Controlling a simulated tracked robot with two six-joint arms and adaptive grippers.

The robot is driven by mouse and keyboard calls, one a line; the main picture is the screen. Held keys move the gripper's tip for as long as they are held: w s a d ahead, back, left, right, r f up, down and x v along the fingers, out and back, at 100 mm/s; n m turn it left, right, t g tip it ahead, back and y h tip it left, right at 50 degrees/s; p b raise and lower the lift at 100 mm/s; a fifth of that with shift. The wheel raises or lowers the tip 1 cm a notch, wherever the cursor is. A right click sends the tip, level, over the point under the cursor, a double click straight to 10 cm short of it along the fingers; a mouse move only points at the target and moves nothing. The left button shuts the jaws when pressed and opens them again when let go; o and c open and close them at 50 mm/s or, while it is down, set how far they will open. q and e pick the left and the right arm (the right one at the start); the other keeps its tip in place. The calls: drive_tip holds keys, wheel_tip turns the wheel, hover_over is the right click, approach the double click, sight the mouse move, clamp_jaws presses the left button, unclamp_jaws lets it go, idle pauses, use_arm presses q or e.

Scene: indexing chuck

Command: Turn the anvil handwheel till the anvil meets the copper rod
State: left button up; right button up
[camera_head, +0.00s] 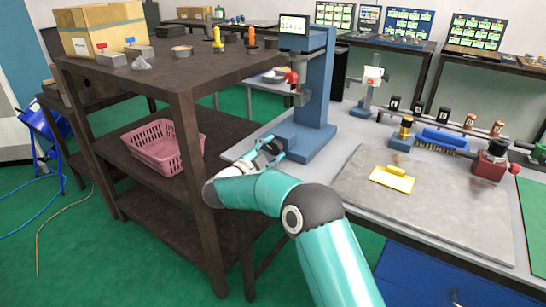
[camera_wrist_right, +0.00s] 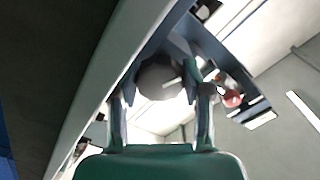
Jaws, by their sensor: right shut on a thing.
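A blue stand (camera_head: 314,85) with a small display on top rises at the table's left end. A red part (camera_head: 291,77) and a grey fitting (camera_head: 301,98) sit on its left side. My right gripper (camera_head: 270,148) is low, at the left of the stand's base. In the right wrist view its fingers (camera_wrist_right: 158,92) are shut on a round grey part (camera_wrist_right: 158,78), which looks like the anvil handwheel. The gripper hides most of that part in the head view. I cannot make out the copper rod or its gap to the anvil. My left gripper is not in view.
A dark shelf (camera_head: 160,75) with a pink basket (camera_head: 163,146) stands close left of my right arm. A red-and-black device (camera_head: 492,160) and a blue brush (camera_head: 443,140) lie farther right.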

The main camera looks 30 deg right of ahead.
drive_tip(key=shift+a, duration=0.1)
idle(0.3)
drive_tip(key=o, duration=1.1)
drive_tip(key=shift+o, duration=0.2)
drive_tip(key=shift+a, duration=0.1)
drive_tip(key=v, duration=0.8)
